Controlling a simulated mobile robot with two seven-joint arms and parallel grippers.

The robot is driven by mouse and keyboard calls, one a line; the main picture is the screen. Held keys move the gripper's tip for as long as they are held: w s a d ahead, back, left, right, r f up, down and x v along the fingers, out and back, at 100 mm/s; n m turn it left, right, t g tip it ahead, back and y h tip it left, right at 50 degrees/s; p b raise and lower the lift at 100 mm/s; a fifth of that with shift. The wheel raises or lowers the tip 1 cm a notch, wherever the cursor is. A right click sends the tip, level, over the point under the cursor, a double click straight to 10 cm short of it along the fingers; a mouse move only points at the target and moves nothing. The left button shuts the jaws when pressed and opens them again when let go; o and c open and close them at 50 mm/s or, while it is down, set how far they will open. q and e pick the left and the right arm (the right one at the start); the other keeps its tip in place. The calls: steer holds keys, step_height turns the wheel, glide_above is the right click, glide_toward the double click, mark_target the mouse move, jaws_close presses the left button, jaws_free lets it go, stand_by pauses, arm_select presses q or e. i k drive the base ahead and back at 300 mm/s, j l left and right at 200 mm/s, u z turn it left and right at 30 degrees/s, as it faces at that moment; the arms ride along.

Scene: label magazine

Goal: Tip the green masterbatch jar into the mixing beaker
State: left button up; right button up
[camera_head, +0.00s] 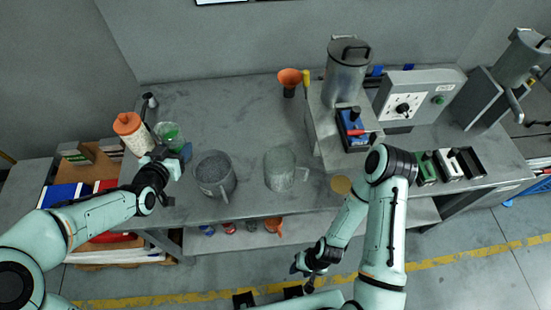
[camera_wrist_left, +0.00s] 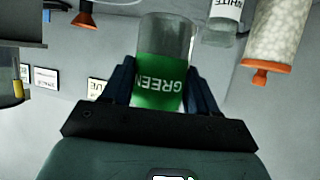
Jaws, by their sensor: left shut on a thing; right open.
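The green masterbatch jar (camera_head: 168,131) is a clear jar with a green label, at the left of the bench. In the left wrist view its label (camera_wrist_left: 163,82) reads GREEN upside down. My left gripper (camera_head: 174,151) is shut on the jar, with dark blue fingers on both sides in the left wrist view (camera_wrist_left: 162,92). I cannot tell whether the jar touches the bench. To its right stand a jug filled with grey material (camera_head: 215,176) and a clear handled beaker (camera_head: 281,170); which is the mixing beaker is not marked. My right gripper (camera_head: 304,272) is open and empty, low in front of the bench.
An orange-capped bottle of white pellets (camera_head: 133,132) stands left of the jar; a jar labelled WHITE (camera_wrist_left: 226,15) shows in the left wrist view. An orange funnel (camera_head: 290,78) is at the back. A machine with a metal hopper (camera_head: 346,70) stands right. Bench between jar and funnel is clear.

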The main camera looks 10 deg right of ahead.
mark_target(279, 163)
steer(key=k, duration=0.55)
steer(key=k+z, duration=0.1)
steer(key=z, duration=0.95)
steer(key=j+z, duration=0.15)
steer(key=j, duration=0.25)
steer(key=i+l, duration=0.3)
steer(key=i, duration=0.1)
